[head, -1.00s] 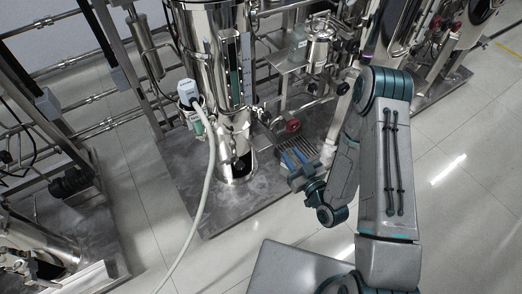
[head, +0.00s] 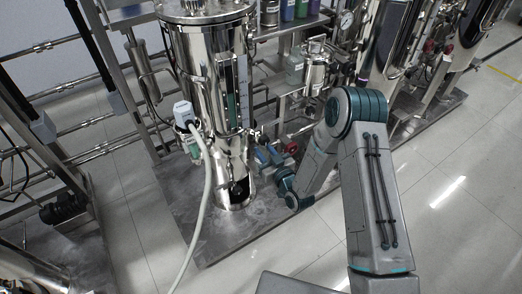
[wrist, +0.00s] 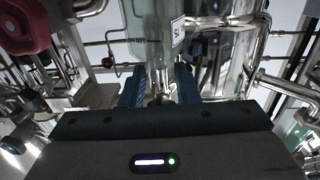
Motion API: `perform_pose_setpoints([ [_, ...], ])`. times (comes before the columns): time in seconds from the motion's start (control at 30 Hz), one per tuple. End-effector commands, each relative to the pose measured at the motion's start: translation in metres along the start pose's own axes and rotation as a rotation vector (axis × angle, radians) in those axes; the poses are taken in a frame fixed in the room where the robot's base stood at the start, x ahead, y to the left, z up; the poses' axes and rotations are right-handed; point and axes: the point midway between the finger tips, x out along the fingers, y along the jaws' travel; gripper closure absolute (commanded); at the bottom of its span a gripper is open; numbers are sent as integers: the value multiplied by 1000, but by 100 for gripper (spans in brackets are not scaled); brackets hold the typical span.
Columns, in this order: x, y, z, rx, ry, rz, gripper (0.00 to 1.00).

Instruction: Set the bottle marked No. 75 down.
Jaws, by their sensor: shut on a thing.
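The bottle marked No. 75 (wrist: 152,32) is clear and greenish, with a white label that reads 75 upside down in the wrist view. My gripper (wrist: 158,88) is shut on it, one blue finger on each side. The bottle's far end runs out of the top of that view. In the head view my gripper (head: 268,156) is low beside the tall steel vessel, just right of its lower part. The held bottle cannot be made out clearly there, and what lies under it is hidden.
The steel vessel (head: 205,85) with a pale hose (head: 204,200) stands left of my gripper on a metal skid base (head: 185,205). A red-handled valve (head: 292,147) is close to the right. Another clear bottle (head: 294,70) stands on a shelf behind. Open floor lies in front.

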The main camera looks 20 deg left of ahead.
Motion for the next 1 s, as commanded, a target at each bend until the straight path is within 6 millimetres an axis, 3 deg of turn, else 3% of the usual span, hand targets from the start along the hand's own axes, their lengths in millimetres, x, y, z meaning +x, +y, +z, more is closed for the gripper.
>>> perform_pose_setpoints([
  [0.17, 31, 0, 3, 0, 3, -1, 100],
  [0.27, 28, -1, 16, 0, -1, -1, 100],
  [0.67, 27, 0, 19, 0, 1, -1, 100],
  [0.7, 27, 0, 19, 0, 1, -1, 69],
  [0.77, 27, 0, 18, 0, 1, -1, 52],
  [1.0, 27, 0, 18, 0, 1, -1, 50],
])
